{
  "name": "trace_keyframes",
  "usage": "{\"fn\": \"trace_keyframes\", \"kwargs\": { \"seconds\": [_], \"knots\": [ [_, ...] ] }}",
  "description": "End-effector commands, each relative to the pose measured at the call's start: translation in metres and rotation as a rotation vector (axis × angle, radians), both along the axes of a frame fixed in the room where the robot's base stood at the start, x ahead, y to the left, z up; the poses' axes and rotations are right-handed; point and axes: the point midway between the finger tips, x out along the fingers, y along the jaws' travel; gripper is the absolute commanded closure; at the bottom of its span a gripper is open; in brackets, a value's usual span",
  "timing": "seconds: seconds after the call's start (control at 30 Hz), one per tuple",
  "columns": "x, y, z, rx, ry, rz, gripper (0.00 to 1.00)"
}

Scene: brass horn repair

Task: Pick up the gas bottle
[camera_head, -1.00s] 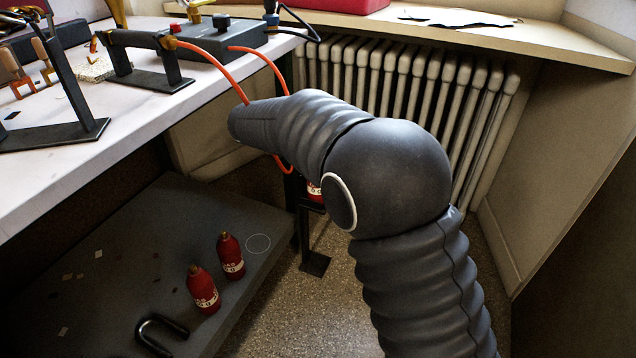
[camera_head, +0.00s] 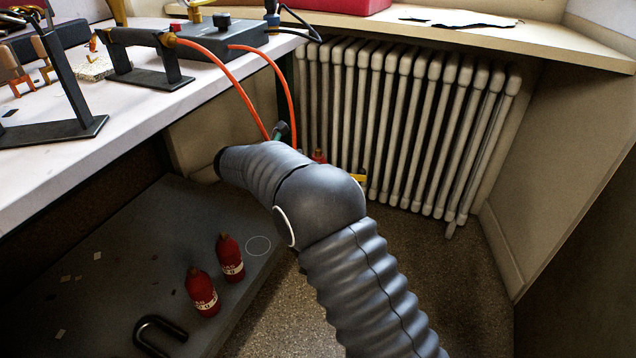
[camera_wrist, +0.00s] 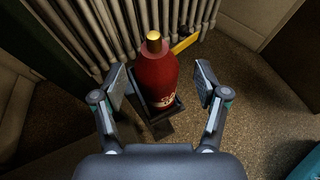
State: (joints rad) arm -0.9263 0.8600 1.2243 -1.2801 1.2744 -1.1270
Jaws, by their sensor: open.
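A red gas bottle (camera_wrist: 156,76) with a brass top and a pale label stands in a dark holder (camera_wrist: 178,107) in the wrist view. My gripper (camera_wrist: 161,84) is open, with one finger on each side of the bottle. Gaps show between the fingers and the bottle. Two similar red bottles stand on a low dark platform, one in front (camera_head: 202,292) and one behind (camera_head: 230,258).
A white radiator (camera_head: 400,120) stands close behind the holder. A yellow piece (camera_wrist: 186,42) lies near the bottle. Orange hoses (camera_head: 235,85) hang from the white workbench (camera_head: 60,165) near my arm. A dark U-shaped shackle (camera_head: 160,330) is on the platform (camera_head: 110,230).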

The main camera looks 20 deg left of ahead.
Motion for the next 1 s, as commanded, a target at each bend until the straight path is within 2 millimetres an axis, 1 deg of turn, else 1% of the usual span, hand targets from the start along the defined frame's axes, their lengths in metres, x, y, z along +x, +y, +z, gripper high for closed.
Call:
{"fn": "trace_keyframes", "kwargs": {
  "seconds": [0.23, 0.43, 0.53, 0.63, 0.8, 0.83, 0.87, 0.9, 0.97, 1.0],
  "knots": [
    [0.011, -0.005, -0.004, 0.0, 0.0, -0.001, 0.27],
    [0.037, -0.014, -0.009, 0.001, 0.0, -0.004, 0.27],
    [0.046, -0.019, -0.015, 0.0, 0.001, -0.001, 0.27],
    [0.05, -0.021, -0.016, 0.0, 0.001, 0.0, 0.27],
    [0.05, -0.021, -0.016, 0.0, 0.001, 0.0, 0.27],
    [0.05, -0.021, -0.016, 0.0, 0.001, 0.0, 0.32],
    [0.05, -0.021, -0.016, 0.0, 0.001, 0.0, 0.39],
    [0.05, -0.021, -0.016, 0.0, 0.001, 0.0, 0.49],
    [0.05, -0.021, -0.016, 0.0, 0.001, 0.0, 0.64],
    [0.05, -0.021, -0.016, 0.0, 0.001, 0.0, 0.74]
  ]
}}
